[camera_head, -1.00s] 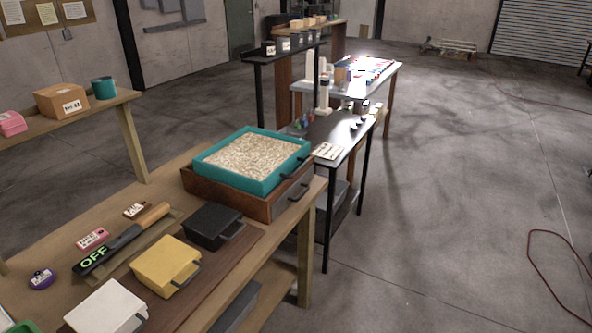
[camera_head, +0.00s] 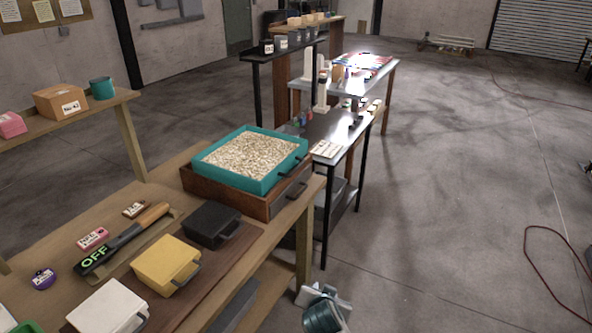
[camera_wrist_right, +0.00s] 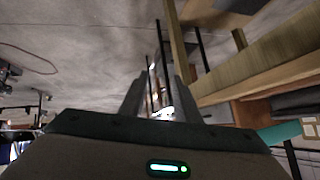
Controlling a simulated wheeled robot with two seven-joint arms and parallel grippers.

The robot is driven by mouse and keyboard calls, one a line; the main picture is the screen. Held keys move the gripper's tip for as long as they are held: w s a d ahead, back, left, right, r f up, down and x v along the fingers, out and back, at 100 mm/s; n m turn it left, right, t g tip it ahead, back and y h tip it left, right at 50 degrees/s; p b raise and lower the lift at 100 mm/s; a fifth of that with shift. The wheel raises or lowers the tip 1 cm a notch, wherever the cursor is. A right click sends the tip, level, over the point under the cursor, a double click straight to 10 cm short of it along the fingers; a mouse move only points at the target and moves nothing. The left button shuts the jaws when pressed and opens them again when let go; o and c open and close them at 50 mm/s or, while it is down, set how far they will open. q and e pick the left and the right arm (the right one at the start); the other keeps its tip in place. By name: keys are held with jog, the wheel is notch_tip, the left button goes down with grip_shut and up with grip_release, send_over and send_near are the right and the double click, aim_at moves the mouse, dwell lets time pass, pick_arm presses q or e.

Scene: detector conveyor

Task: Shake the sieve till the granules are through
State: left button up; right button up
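The sieve (camera_head: 272,183) is a square teal tray with a dark handle on its right side, full of pale granules (camera_head: 250,155). It rests on a brown wooden box (camera_head: 262,208) at the far right end of the wooden bench; the box's inside is hidden. My right gripper (camera_wrist_right: 163,74) shows in the wrist view with its two fingers apart and nothing between them. It is away from the sieve, beside a wooden structure. My left gripper is not in view.
Black (camera_head: 212,224), yellow (camera_head: 166,264) and white (camera_head: 108,308) handled boxes stand in front of the sieve on the bench. A lever marked OFF (camera_head: 95,260) lies behind them. A dark table (camera_head: 335,128) stands beyond. The floor (camera_head: 450,200) at the right is open.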

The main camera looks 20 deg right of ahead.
jog(key=w+a+r+m+t+h, duration=0.1)
jog(key=w+r+m, duration=0.3)
jog(key=w+r, duration=0.5)
jog(key=w+a+r+m+t+h, duration=0.1)
jog(key=w+r+m+t+h, duration=0.1)
jog(key=w+r, duration=0.8)
jog(key=w+m+t, duration=0.1)
jog(key=w+m, duration=0.1)
jog(key=w, duration=0.3)
jog(key=shift+t, duration=0.4)
